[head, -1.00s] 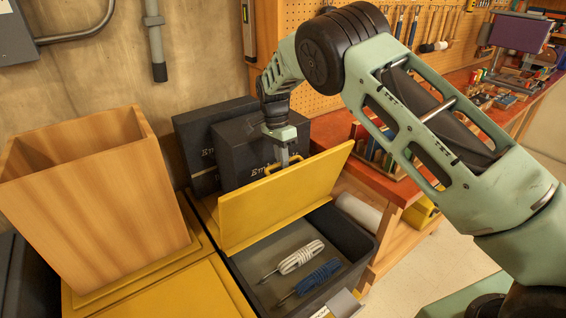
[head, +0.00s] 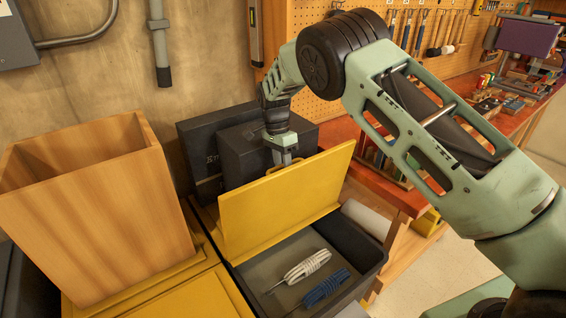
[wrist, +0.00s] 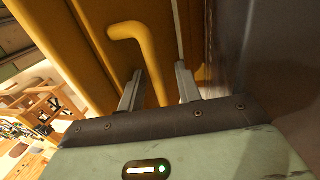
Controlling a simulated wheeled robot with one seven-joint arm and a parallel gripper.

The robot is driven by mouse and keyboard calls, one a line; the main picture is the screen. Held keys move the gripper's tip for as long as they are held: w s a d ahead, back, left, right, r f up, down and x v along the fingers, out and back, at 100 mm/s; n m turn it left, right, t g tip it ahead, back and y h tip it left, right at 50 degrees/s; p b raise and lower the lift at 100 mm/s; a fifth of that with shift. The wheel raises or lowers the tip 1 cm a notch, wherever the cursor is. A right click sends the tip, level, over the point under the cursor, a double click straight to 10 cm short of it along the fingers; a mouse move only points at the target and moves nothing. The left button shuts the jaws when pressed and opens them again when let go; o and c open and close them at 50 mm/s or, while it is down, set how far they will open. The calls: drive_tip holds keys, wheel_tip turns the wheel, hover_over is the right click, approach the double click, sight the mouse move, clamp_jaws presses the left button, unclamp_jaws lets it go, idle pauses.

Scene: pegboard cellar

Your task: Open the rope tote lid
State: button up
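The rope tote (head: 372,258) is a dark bin with its yellow lid (head: 290,205) standing raised, nearly upright, along its back side. Inside lie a white rope bundle (head: 307,267) and a blue one (head: 326,288). My gripper (head: 285,158) is behind the lid's top edge, at the yellow lid handle. In the wrist view, the two fingers of my gripper (wrist: 159,72) are apart, with the bent handle (wrist: 143,38) passing between them and a gap showing beside it. The lid hides the lower part of the handle in the head view.
A tall wooden bin (head: 95,215) stands on a yellow lid at the left. Dark boxes (head: 240,150) stand behind the tote, close to my gripper. An orange-topped workbench (head: 400,185) is at the right. Bare floor (head: 425,262) shows right of the tote.

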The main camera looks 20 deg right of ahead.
drive_tip(key=shift+d+r, duration=0.1)
drive_tip(key=shift+r, duration=0.05)
drive_tip(key=b+v, duration=0.2)
drive_tip(key=v, duration=1.5)
drive_tip(key=shift+r, duration=0.15)
